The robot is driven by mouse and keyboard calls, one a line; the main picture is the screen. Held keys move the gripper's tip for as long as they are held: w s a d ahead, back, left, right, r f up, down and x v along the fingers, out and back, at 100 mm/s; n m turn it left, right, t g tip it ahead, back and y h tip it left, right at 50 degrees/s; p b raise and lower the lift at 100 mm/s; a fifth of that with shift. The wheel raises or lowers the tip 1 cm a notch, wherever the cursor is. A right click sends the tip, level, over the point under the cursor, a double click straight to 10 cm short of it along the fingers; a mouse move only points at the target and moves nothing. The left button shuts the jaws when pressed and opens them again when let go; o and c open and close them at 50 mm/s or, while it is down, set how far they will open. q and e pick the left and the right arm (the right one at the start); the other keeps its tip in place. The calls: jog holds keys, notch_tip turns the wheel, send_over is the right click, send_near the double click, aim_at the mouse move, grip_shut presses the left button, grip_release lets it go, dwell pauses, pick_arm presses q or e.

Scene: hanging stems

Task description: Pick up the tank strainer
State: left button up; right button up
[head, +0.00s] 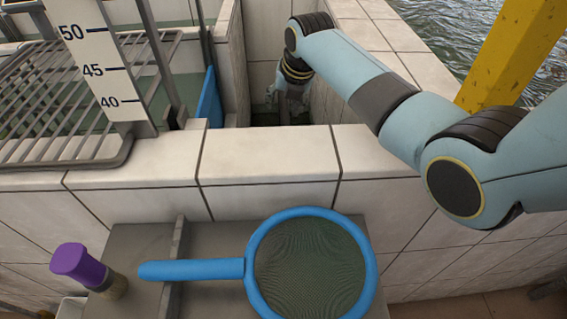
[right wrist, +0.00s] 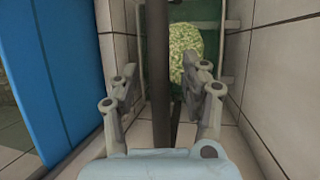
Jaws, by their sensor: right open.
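A dark upright stem (right wrist: 160,70) stands in a narrow tiled shaft. At its far end is a green basket-like thing with pale green grainy stuff (right wrist: 187,50), which may be the tank strainer. My right gripper (head: 290,98) reaches down into this shaft in the head view. In the right wrist view my right gripper (right wrist: 165,75) is open, and the stem passes between its fingers without being clamped. A round mesh net with a blue rim and handle (head: 310,265) lies on a grey shelf in front. My left gripper is not in view.
White tiled walls (head: 265,155) enclose the shaft closely. A blue panel (right wrist: 50,70) stands left of it. A wire rack (head: 70,150) and a numbered gauge (head: 105,60) are at left. A purple-topped brush (head: 80,262) stands by the grey shelf (head: 215,300).

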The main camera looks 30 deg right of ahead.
jog(key=shift+f, duration=0.25)
dwell(0.5)
grip_shut()
jog(key=shift+w+r, duration=0.1)
dwell(0.4)
